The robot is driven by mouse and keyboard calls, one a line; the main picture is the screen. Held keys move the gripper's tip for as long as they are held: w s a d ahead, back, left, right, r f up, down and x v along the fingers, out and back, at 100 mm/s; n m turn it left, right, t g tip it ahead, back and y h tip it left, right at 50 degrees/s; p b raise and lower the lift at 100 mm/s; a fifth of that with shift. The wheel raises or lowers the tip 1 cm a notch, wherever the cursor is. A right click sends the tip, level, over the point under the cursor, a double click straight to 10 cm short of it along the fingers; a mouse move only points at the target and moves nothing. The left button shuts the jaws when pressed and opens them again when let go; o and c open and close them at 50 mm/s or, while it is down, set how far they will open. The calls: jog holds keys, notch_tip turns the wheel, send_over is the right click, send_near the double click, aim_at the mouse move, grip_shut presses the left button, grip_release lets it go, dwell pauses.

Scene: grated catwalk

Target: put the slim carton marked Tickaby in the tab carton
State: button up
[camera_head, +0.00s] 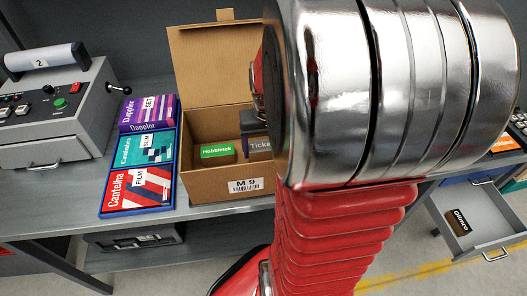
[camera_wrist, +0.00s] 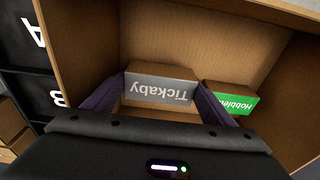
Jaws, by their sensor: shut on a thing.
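The slim carton marked Tickaby (camera_wrist: 161,88) is grey on its printed face and brown on top. My gripper (camera_wrist: 158,100) is shut on it, one finger on each side. In the head view the Tickaby carton (camera_head: 259,145) shows inside the open tab carton (camera_head: 222,187), a brown cardboard box labelled M 9 with its lid flap raised. My arm hides the right part of the box there. I cannot tell whether the Tickaby carton touches the box floor. The tab carton's inner wall (camera_wrist: 185,40) surrounds it in the wrist view.
A green Hobbletek carton (camera_head: 217,151) lies in the box beside the Tickaby carton. A grey control unit (camera_head: 55,110) stands further left. An open drawer (camera_head: 487,225) holding a dark Glimro carton is lower right.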

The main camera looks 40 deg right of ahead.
aim_at(265, 155)
jog(key=shift+f, duration=1.45)
jog(key=o, duration=0.9)
jog(key=shift+f, duration=0.1)
jog(key=shift+r, duration=0.2)
jog(key=r, duration=0.8)
jog(key=s+a+r, duration=0.1)
jog(key=r, duration=0.2)
jog(key=shift+s+r, duration=0.1)
jog(key=shift+r, duration=0.3)
jog(key=shift+d, duration=0.1)
